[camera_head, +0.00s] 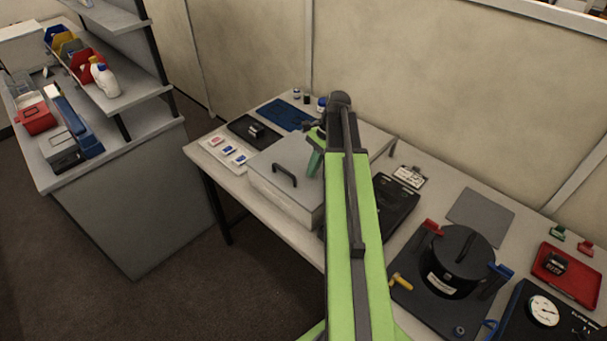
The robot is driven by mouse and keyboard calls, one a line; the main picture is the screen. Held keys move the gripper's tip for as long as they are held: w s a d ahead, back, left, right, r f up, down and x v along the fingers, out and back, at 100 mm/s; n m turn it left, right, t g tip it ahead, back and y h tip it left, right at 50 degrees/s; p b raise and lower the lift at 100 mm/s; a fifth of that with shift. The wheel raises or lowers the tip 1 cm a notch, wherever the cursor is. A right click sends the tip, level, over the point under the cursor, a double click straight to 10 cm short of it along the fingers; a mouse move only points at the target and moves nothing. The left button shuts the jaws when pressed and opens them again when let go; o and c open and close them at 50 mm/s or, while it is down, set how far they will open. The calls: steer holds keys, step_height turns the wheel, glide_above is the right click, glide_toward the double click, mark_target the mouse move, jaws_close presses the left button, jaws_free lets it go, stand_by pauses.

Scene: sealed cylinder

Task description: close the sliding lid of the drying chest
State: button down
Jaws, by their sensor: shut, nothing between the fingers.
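The drying chest is a low light-grey box (290,207) on the workbench, left of centre in the head view. Its flat grey lid (275,158) carries a dark bar handle (284,174) near the left front. My green arm crosses in front of the chest and hides its right part, so I cannot tell how far the lid is open. My gripper (314,168) is shut and empty, pointing down over the chest, right of the handle. I cannot tell whether it touches the lid.
Left of the chest are a white tray (228,152) and a black tray (253,131); a blue mat (286,114) lies behind. A shelf unit (130,215) stands left.

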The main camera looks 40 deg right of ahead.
steer(key=p+v, duration=0.7)
steer(key=v, duration=0.2)
steer(key=shift+r, duration=0.35)
